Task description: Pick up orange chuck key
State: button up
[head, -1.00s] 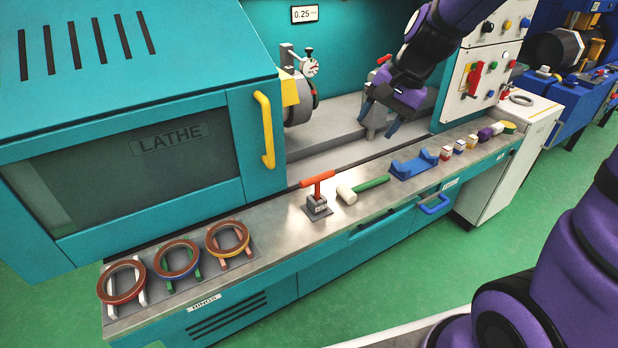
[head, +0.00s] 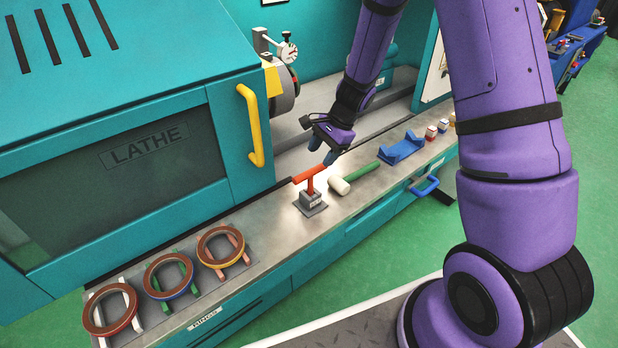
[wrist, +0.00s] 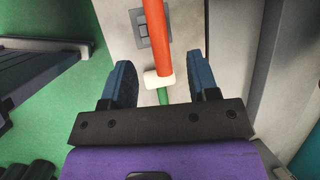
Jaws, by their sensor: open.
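The orange chuck key (head: 309,180) stands upright in a small grey holder (head: 310,204) on the lathe's front shelf, its crossbar lying level on top. My gripper (head: 322,152) is open and empty, just behind and right of the crossbar's right end. In the wrist view the chuck key's crossbar (wrist: 157,38) runs down from the top edge. Its near end lies between and slightly ahead of my two blue fingers (wrist: 163,83). I cannot tell the height of the fingers above it.
A mallet with a white head (head: 339,186) and green handle (head: 364,173) lies right of the holder. A blue cradle (head: 402,149) is farther right. Several ringed stands (head: 221,247) are at the left. The lathe door's yellow handle (head: 250,125) juts out behind.

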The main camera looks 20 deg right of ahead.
aim_at(313, 169)
jog(key=shift+x, duration=3.75)
jog(key=shift+s+d, duration=0.1)
grip_shut()
jog(key=shift+r, duration=0.1)
